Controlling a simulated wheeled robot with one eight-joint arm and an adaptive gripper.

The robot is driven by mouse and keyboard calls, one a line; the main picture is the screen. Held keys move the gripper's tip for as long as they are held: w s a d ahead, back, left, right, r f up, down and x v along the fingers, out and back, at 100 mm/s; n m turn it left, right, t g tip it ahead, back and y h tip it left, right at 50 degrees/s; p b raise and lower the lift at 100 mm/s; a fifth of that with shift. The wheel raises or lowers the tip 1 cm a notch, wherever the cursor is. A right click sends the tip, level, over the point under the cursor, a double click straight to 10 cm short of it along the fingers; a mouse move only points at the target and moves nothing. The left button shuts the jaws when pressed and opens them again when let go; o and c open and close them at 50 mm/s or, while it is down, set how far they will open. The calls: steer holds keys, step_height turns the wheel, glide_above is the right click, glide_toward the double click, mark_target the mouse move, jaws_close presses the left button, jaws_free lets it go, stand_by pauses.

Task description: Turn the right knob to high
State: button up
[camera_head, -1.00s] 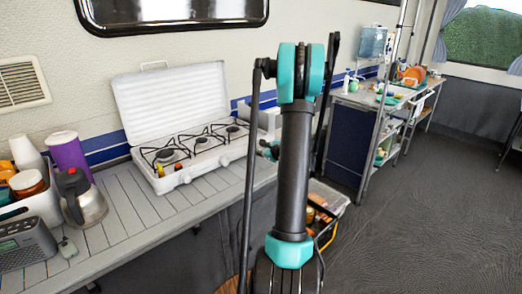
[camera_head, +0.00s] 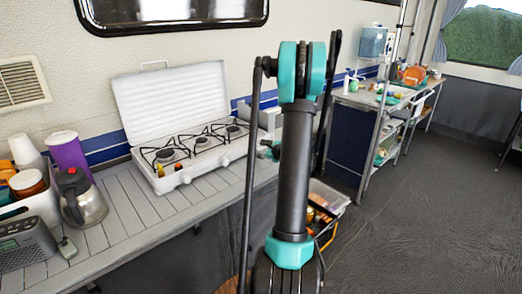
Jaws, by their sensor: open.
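The white three-burner camping stove (camera_head: 195,155) stands open on the grey slatted counter, its lid (camera_head: 172,100) raised against the wall. Small knobs show on its front face, too small for their settings to be read; I cannot tell how the right knob is turned. My gripper (camera_head: 268,149) shows only in part, as a small dark and teal shape beyond the stove's right end, largely covered by my arm. It is open, and I see nothing held in it. It appears apart from the stove front, though its exact distance is unclear.
A kettle (camera_head: 82,196), a purple cup (camera_head: 68,153), a white bin (camera_head: 38,205) and a radio (camera_head: 28,244) stand at the counter's left. A crate (camera_head: 328,198) stands below, right of my arm. The floor (camera_head: 430,220) at right is clear.

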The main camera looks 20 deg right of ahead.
steer(key=v, duration=1.1)
steer(key=shift+s, duration=0.1)
steer(key=shift+a, duration=0.1)
